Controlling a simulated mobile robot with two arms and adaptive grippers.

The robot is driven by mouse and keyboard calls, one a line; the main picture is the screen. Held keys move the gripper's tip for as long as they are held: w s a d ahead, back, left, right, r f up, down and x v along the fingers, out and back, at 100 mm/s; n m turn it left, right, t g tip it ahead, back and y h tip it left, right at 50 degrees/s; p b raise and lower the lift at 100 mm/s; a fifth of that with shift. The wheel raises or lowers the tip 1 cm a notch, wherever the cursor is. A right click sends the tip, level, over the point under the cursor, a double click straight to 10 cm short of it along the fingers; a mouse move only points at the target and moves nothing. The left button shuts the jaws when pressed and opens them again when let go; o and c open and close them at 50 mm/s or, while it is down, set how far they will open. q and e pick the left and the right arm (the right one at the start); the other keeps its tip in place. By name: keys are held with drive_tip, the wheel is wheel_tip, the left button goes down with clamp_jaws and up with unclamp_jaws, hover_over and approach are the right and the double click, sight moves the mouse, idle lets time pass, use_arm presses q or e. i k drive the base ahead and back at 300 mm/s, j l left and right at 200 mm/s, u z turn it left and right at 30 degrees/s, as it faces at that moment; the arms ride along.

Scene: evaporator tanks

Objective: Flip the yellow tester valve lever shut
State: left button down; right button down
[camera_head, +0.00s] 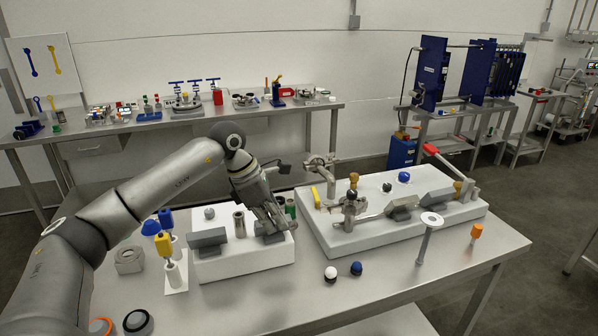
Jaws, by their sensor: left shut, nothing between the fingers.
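A small yellow lever (316,197) stands out at the left end of the large white block (340,245) on the steel table, beside metal pipe fittings. I take it for the tester valve lever; its exact position on the valve is too small to tell. My left gripper (284,227) points down over the smaller white block (245,262), to the left of the yellow lever and apart from it. Its fingers are shut with nothing between them. They partly hide a grey clamp block. My right gripper is out of view.
A red-handled lever (432,150) is at the large block's far right. Blue and yellow pieces (162,240) stand at left. The front right tabletop is mostly clear.

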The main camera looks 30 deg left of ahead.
sight(316, 203)
drive_tip(key=i+j, duration=0.75)
